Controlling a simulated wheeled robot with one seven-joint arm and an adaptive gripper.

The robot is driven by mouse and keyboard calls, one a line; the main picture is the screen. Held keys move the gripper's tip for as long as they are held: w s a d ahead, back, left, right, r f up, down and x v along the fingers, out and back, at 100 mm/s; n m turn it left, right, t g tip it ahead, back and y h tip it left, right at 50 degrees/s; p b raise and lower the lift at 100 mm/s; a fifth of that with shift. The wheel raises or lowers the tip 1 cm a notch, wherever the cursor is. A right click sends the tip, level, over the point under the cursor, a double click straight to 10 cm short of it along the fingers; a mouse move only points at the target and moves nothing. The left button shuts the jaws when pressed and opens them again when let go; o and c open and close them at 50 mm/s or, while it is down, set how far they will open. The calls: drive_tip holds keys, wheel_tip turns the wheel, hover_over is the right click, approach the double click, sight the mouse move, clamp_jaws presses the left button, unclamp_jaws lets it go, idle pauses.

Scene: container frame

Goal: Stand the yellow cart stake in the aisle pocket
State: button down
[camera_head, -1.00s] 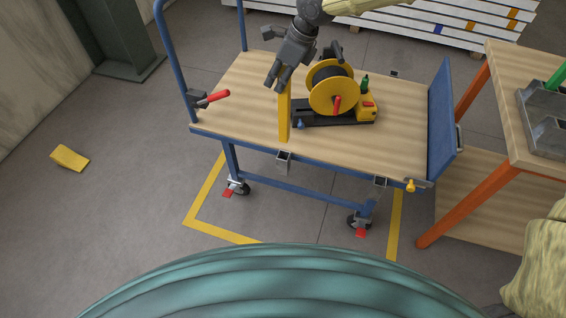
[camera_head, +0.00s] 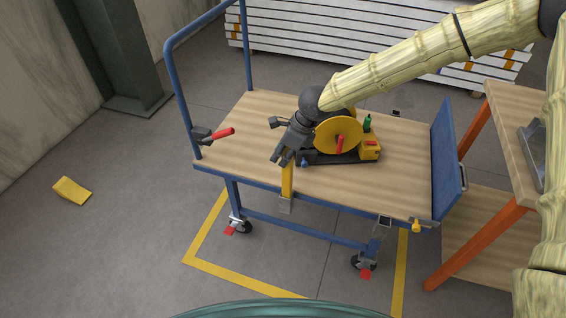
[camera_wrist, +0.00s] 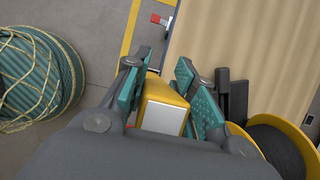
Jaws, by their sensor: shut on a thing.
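The yellow stake (camera_head: 287,181) is upright at the near edge of the cart (camera_head: 245,130). My gripper (camera_head: 284,160) is shut on its upper part. The stake's lower end meets the grey aisle pocket (camera_head: 285,205) on the cart's near side rail. Less of the stake shows above the pocket than its full length, so its bottom seems to be inside, but I cannot tell how deep. In the wrist view the stake (camera_wrist: 164,110), with a pale end face, sits between my gripper's teal finger pads (camera_wrist: 160,92).
A yellow reel (camera_head: 338,135) on a black base stands on the deck, close right of my gripper. A red-handled clamp (camera_head: 217,134) is on the left. A second pocket (camera_head: 384,220) is on the near rail, further right. A blue panel (camera_head: 447,160) stands at the cart's right end.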

wheel_tip(320, 180, down, 4)
drive_tip(key=shift+r, duration=0.1)
drive_tip(key=c, duration=1.2)
unclamp_jaws()
drive_tip(key=shift+o, duration=0.2)
drive_tip(key=v, duration=1.2)
drive_tip(key=shift+p, duration=0.3)
